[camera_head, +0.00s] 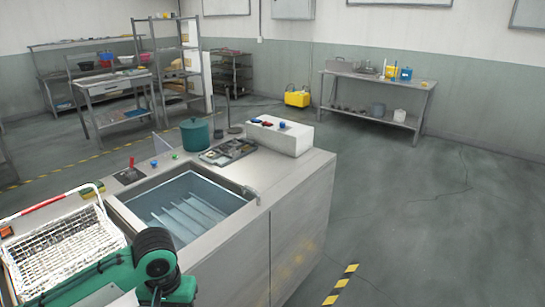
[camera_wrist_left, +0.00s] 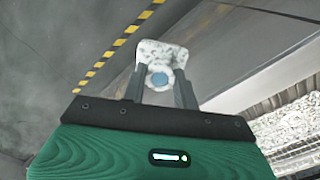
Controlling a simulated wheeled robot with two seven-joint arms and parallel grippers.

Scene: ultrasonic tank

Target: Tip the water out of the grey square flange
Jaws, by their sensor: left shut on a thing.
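The grey square flange (camera_wrist_left: 162,52) shows in the left wrist view as a pale, mottled plate with a round bluish middle. Whether the blue is water cannot be made out. My left gripper (camera_wrist_left: 160,82) is shut on it, with one finger on either side. In the head view my left arm is at the bottom left, beside the front of the tank cabinet, and it hides the flange. The ultrasonic tank (camera_head: 245,192) is an open rectangular basin with bluish liquid and pale slanting bars inside. My right gripper is in neither view.
A white wire basket (camera_head: 65,245) with a red-gripped handle stands left of the tank. A green pot (camera_head: 194,133), a tray of small parts (camera_head: 228,151) and a white box (camera_head: 280,136) stand behind it.

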